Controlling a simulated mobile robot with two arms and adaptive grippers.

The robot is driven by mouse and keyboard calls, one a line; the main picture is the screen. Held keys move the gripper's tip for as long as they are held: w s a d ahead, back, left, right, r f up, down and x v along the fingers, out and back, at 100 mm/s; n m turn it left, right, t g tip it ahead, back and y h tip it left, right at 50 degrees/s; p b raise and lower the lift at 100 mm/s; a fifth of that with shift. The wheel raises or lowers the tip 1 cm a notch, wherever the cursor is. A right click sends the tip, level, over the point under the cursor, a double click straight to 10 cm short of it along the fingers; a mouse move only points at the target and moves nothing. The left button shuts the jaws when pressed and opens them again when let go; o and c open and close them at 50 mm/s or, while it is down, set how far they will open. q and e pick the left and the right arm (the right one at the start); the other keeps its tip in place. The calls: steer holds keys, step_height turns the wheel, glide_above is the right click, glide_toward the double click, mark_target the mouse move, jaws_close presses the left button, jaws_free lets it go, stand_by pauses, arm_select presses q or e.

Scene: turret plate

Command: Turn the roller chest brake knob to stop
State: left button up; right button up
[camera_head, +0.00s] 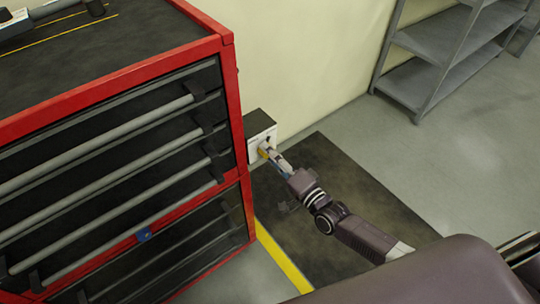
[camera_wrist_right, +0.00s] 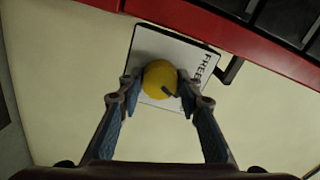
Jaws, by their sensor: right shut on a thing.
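The roller chest (camera_head: 110,125) is red with dark drawers and stands at the left in the head view. The brake box (camera_head: 261,130) is a small box with a white face on its right side, by the wall. Its knob (camera_wrist_right: 160,79) is round and yellow with a dark pointer mark, seen in the right wrist view. The plate (camera_wrist_right: 178,59) behind it reads "FREE" at its right edge; other lettering is hidden. My right gripper (camera_wrist_right: 158,88) is shut on the knob, one finger on each side. It also shows in the head view (camera_head: 268,152). My left gripper is not in view.
A grey metal shelf (camera_head: 450,50) stands at the back right by the wall. A dark mat (camera_head: 340,190) lies on the floor under my right arm, with a yellow stripe (camera_head: 283,255) beside the chest. Floor to the right is clear.

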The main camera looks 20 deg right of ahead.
steer(key=shift+m+b, duration=0.55)
steer(key=shift+m, duration=0.95)
steer(key=o, duration=1.2)
steer(key=shift+c, duration=0.2)
steer(key=v, duration=1.2)
steer(key=shift+f, duration=0.1)
